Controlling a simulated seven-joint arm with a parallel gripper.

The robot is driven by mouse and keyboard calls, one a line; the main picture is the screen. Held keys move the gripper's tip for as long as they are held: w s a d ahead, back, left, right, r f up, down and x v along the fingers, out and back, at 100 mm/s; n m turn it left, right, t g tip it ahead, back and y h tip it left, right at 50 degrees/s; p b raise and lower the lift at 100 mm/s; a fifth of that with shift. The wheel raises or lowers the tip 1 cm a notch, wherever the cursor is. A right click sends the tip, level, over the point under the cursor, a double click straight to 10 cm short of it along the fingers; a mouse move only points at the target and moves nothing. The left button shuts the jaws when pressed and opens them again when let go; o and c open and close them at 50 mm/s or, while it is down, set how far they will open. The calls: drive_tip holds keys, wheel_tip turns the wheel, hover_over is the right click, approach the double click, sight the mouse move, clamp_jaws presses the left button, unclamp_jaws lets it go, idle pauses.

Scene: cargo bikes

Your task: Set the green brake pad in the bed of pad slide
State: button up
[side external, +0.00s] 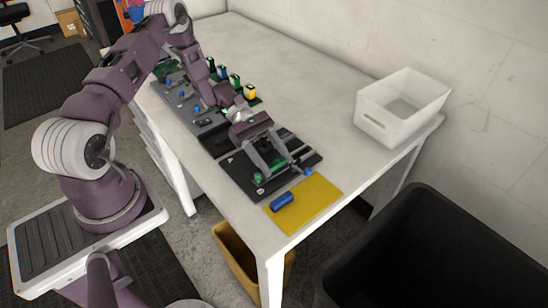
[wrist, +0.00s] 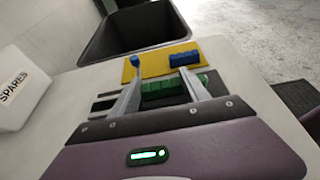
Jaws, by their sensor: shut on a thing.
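The green brake pad (wrist: 160,87) is between the two fingers of my gripper (wrist: 162,76) in the wrist view. My gripper is shut on it, with a finger at each end. In the side view my gripper (side external: 283,170) points down over the near end of the dark board (side external: 236,176), close to the yellow mat. Green shows by the fingers there, but the pad's outline is too small to make out. I cannot tell which fixture on the board is the pad slide, or whether the pad touches it.
A blue block (side external: 282,201) lies on the yellow mat (side external: 312,203). A blue knob (side external: 309,171) stands beside my fingers. A white bin (side external: 400,108), marked SPARES in the wrist view, stands right. Several coloured pieces (side external: 235,80) line the board farther back. A black bin (side external: 430,250) is beyond the table edge.

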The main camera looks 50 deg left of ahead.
drive_tip(key=shift+f, duration=0.4)
drive_tip(key=o, duration=1.4)
drive_tip(key=v, duration=0.7)
drive_tip(key=shift+r, duration=0.35)
drive_tip(key=s+d+r+m+g+y, duration=0.1)
drive_tip(key=s+d+r+m+y, duration=0.2)
drive_tip(key=r, duration=0.5)
drive_tip(key=s+d+r+m+g+y, duration=0.1)
drive_tip(key=d+r+m+y, duration=0.3)
drive_tip(key=r, duration=0.4)
drive_tip(key=s+r+m+t+y, duration=0.2)
drive_tip(key=s+r+m, duration=0.1)
drive_tip(key=s, duration=0.2)
drive_tip(key=s+d+r+m+t+y, duration=0.1)
drive_tip(key=s+r+m+t+y, duration=0.1)
drive_tip(key=s, duration=0.4)
drive_tip(key=s+d+r+m+t+y, duration=0.1)
drive_tip(key=s+r+m+t+y, duration=0.1)
drive_tip(key=s+r+m, duration=0.3)
drive_tip(key=shift+s+m+t, duration=0.5)
drive_tip(key=shift+s+t, duration=0.2)
drive_tip(key=shift+t, duration=0.1)
